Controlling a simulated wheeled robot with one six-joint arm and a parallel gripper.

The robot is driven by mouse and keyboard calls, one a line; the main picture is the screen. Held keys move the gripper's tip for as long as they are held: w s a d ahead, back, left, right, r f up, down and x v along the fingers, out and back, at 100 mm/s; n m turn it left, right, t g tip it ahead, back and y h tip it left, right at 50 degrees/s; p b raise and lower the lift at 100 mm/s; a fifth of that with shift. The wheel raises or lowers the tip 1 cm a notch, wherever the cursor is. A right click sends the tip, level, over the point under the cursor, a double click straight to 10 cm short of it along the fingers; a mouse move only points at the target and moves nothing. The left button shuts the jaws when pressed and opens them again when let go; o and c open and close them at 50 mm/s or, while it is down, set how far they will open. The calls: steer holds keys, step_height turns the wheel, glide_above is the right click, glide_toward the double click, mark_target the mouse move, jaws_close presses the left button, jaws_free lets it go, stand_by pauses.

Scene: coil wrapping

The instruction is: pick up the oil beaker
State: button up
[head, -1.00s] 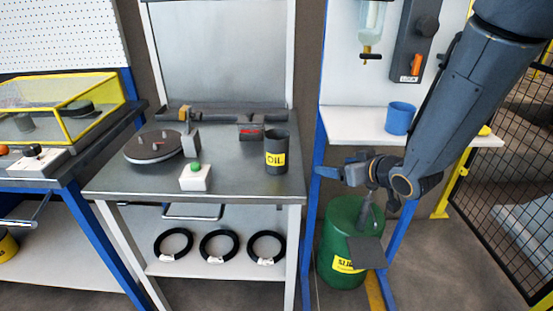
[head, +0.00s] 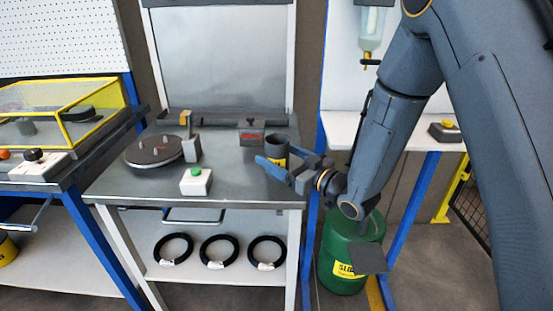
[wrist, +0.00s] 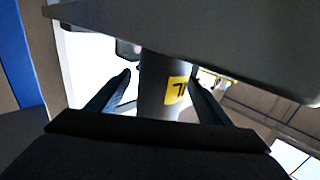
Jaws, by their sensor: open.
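The oil beaker (head: 277,142) is a dark grey cylinder with a yellow OIL label, standing on the right side of the grey worktable (head: 240,188). My gripper (head: 276,156) is at its front right, low over the table's right edge, with its blue fingers pointing at it and hiding most of its lower part and label. In the wrist view, the beaker (wrist: 157,66) appears between the two spread fingers (wrist: 161,78), with part of its yellow label showing. The fingers are open; I cannot tell whether either one touches the beaker.
On the table are a dark turntable (head: 153,151), a white box with a green button (head: 196,182) and a small dark block with a red mark (head: 250,136). A green drum (head: 345,235) stands below my arm. Several black rings lie on the lower shelf (head: 215,277).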

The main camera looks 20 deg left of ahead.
steer(key=shift+p+x, duration=0.6)
steer(key=shift+x, duration=1.75)
steer(key=shift+s, duration=0.1)
steer(key=c, duration=1.3)
